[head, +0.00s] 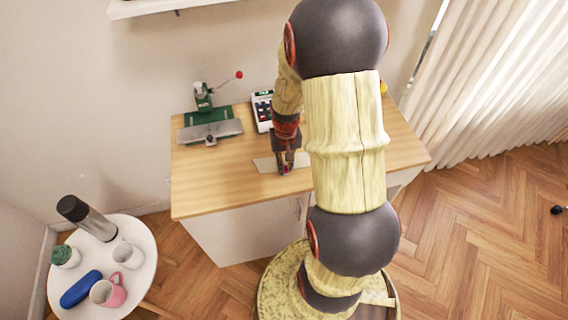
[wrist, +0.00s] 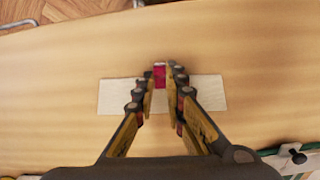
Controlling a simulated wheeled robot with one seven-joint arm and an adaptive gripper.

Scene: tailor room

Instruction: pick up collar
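A small magenta-red piece (wrist: 159,76) shows in the wrist view between the ends of my fingers. It seems to lie at the middle of a pale flat strip (wrist: 112,96) on the table; I cannot tell for sure whether the piece or the strip is the collar. My gripper (wrist: 161,82) points down over the strip with its fingers apart, one on each side of the piece. No clear contact shows. In the head view my gripper (head: 285,172) is low over the table, beside the pale strip (head: 265,164), and my arm hides part of the area.
The wooden table (head: 215,185) is bare at its front left. A green and grey press-like device (head: 211,126) with a red-knobbed lever and a keypad device (head: 263,110) stand at the back. A white round side table (head: 137,236) with mugs and a bottle (head: 90,219) is at left.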

